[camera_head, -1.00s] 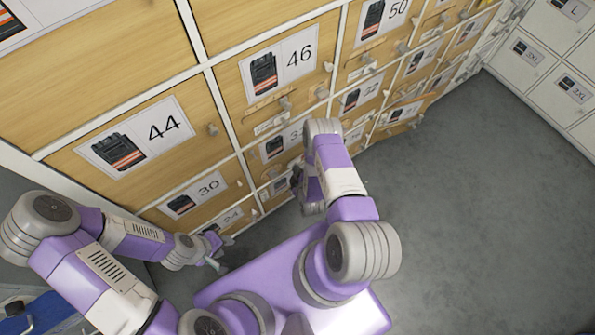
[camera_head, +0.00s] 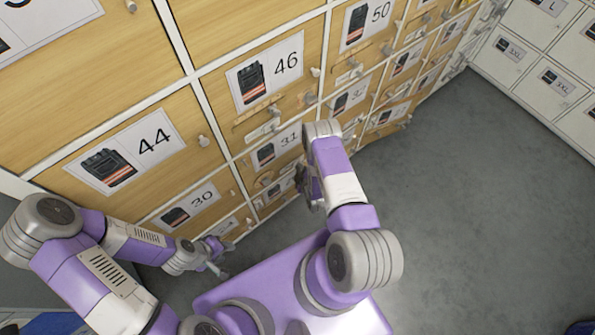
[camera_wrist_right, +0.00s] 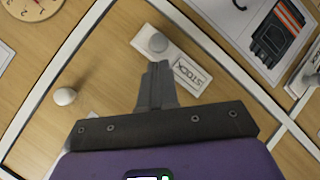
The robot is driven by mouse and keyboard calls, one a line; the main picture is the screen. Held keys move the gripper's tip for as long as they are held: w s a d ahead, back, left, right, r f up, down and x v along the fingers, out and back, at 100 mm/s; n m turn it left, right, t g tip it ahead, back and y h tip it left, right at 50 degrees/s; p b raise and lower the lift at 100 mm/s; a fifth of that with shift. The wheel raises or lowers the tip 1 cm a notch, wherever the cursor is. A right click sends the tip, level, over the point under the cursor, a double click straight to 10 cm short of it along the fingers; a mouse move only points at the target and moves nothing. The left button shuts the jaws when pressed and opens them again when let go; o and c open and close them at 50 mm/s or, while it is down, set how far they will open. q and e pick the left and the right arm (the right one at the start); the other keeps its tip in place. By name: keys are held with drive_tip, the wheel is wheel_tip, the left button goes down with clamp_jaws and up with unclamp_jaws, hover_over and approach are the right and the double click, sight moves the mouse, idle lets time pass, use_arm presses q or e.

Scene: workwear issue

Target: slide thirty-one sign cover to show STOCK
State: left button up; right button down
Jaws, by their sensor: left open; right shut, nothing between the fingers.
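The thirty-one label (camera_head: 277,150) is on a wooden door below door 46 in the head view. My right gripper (camera_head: 300,184) is low in front of the doors, just right of and below that label, largely hidden by its own arm. In the right wrist view, my shut, empty right gripper (camera_wrist_right: 158,68) points at a white sign plate (camera_wrist_right: 180,62) with a round knob (camera_wrist_right: 157,43) at its left end. STOCK is readable right of the fingertips. Whether they touch the plate, and which door it belongs to, I cannot tell. My left gripper (camera_head: 218,262) is open and empty near the lower left doors.
Door 46's sign (camera_head: 262,131) and knobs stick out above. In the right wrist view, another knob (camera_wrist_right: 65,96) protrudes at left and a vest label (camera_wrist_right: 272,32) is at right. Grey floor (camera_head: 480,190) is clear to the right; white lockers (camera_head: 545,75) stand beyond.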

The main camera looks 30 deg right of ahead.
drive_tip(key=a+p+v, duration=0.1)
drive_tip(key=p+v, duration=0.3)
drive_tip(key=v, duration=0.8)
drive_tip(key=shift+w+r, duration=0.3)
drive_tip(key=shift+r, duration=0.1)
drive_tip(key=shift+w+a, duration=0.1)
drive_tip(key=s+a+r+m+g+y, duration=0.3)
drive_tip(key=s+a+r+m+g, duration=0.1)
drive_tip(key=a+r+m+g, duration=0.1)
drive_tip(key=s+a+r+m+g+y, duration=0.3)
drive_tip(key=s+a+r+m+g, duration=0.2)
drive_tip(key=a, duration=0.5)
drive_tip(key=shift+r+m+g, duration=0.7)
drive_tip(key=shift+r+m, duration=0.15)
drive_tip(key=shift+m, duration=0.15)
drive_tip(key=shift+a, duration=0.1)
